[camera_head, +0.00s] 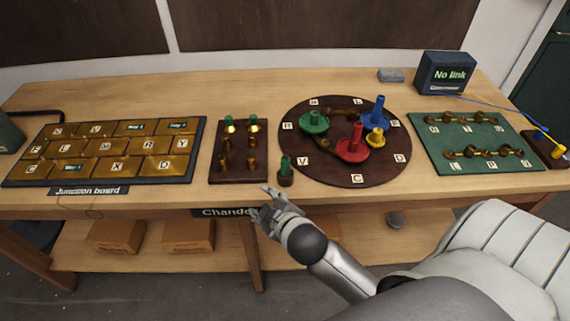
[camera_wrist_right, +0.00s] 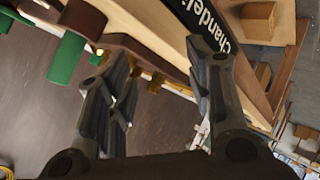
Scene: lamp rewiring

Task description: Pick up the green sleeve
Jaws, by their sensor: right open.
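A small green sleeve (camera_head: 285,163) stands upright on a round brown base (camera_head: 285,180) at the table's front edge, between the dark peg block and the round board. My right gripper (camera_head: 268,202) is just in front and to the left of it, over the table edge. In the right wrist view the gripper (camera_wrist_right: 158,90) has its fingers apart, with nothing between them. A green piece (camera_wrist_right: 68,58) shows there at upper left, outside the fingers; it looks like this sleeve. My left gripper is not in view.
The dark peg block (camera_head: 238,172) carries two green-topped pegs at its back. The round board (camera_head: 325,176) holds green, red, blue and yellow pieces. A brass-key junction board (camera_head: 108,143) lies left, a green board (camera_head: 478,142) right. Bare table shows behind them.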

